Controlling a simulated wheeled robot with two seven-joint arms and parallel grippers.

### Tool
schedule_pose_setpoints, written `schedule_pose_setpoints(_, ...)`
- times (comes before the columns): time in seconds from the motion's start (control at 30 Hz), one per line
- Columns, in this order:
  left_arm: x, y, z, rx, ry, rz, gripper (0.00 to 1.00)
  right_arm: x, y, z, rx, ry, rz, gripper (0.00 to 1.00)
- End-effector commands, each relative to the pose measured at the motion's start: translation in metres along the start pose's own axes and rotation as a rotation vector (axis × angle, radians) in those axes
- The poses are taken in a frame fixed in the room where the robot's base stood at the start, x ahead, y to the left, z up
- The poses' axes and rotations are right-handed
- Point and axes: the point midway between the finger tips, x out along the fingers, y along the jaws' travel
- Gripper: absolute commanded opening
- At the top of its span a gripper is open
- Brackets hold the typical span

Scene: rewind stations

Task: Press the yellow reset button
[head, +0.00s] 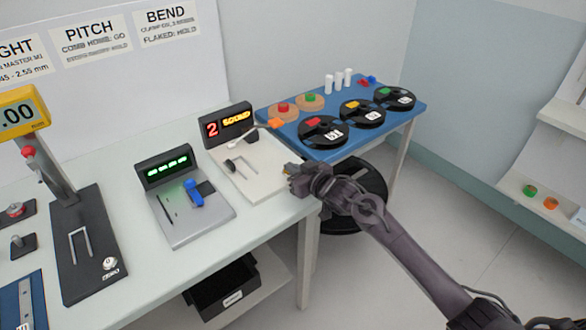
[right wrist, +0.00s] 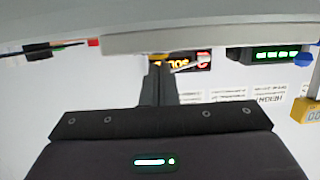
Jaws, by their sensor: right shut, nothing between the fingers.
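My right gripper (head: 296,172) is shut and empty at the front right corner of the white bench, by the pale bending station (head: 262,182). A small yellow patch (head: 290,167) shows right at its fingertips; it may be the yellow reset button, mostly hidden by the gripper. In the right wrist view, which looks upside down, the closed fingers (right wrist: 157,72) point at the bench edge, with a yellow-orange patch (right wrist: 158,57) at their tips. I cannot tell whether they touch it. The station's display (head: 227,124) reads a red 2 and yellow letters. My left gripper is not in view.
A pitch station with green display (head: 166,165) and blue lever stands left of the bending station. A blue table (head: 345,150) with black spools stands behind right. A yellow-headed gauge stand (head: 22,112) is at the far left. A black bin (head: 225,288) sits below the bench. Floor at right is clear.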

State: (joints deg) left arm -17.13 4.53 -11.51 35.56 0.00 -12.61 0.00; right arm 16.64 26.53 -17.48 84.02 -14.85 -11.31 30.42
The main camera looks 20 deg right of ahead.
Motion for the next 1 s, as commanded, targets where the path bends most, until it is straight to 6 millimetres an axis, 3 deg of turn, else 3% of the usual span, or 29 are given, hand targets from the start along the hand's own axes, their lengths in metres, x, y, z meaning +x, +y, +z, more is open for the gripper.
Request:
schedule_pose_setpoints(0.23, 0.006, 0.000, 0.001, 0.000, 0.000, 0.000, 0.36, 0.004, 0.000, 0.018, 0.003, -0.002, 0.000, 0.00)
schedule_pose_setpoints(0.57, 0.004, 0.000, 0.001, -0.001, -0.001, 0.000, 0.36, 0.004, 0.000, 0.021, 0.001, -0.012, -0.002, 0.00)
schedule_pose_setpoints(0.73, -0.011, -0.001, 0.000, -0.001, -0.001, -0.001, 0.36, 0.002, 0.001, 0.003, 0.001, -0.010, -0.001, 0.00)
schedule_pose_setpoints(0.9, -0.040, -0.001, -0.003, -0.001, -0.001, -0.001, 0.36, -0.002, 0.005, -0.037, -0.001, 0.005, 0.001, 0.00)
schedule_pose_setpoints(1.0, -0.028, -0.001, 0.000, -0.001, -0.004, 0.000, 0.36, -0.023, 0.005, -0.025, -0.003, 0.003, 0.001, 0.00)
